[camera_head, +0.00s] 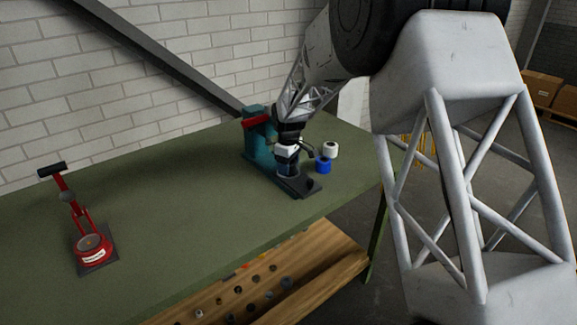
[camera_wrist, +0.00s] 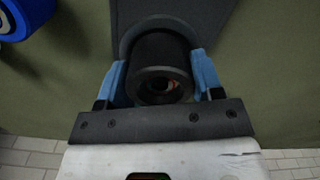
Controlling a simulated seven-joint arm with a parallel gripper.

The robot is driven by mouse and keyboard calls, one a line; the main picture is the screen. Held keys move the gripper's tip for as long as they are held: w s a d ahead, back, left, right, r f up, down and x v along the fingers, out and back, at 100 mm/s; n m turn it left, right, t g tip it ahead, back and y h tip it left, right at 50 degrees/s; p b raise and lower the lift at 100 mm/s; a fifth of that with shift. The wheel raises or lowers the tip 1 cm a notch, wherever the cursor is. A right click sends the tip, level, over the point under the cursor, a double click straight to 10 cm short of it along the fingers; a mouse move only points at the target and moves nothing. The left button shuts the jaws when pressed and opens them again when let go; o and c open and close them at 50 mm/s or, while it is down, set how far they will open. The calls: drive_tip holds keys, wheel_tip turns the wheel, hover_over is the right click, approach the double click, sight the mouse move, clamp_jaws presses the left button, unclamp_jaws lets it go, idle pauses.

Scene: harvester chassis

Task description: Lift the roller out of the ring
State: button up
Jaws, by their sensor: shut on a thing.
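The roller (camera_wrist: 160,72) is a black cylinder with a hollow end, seen nearly end-on in the wrist view. The ring (camera_wrist: 130,37) shows as a dark grey band around the roller's far end, on a dark plate (camera_wrist: 208,20). I cannot tell whether the roller still sits inside it or just above it. My gripper (camera_wrist: 158,66) has its two blue fingers shut on the roller's sides. In the head view my gripper (camera_head: 287,166) points down over the black base plate (camera_head: 304,188); the roller and ring are not clear there.
A teal machine (camera_head: 259,150) with a red part stands close behind my gripper. A blue roll (camera_head: 323,166) and a white roll (camera_head: 331,149) stand close to the right. A red hand press (camera_head: 92,246) is at the left of the green bench (camera_head: 180,205), with clear room between.

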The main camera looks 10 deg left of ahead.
drive_tip(key=shift+r, duration=3.4)
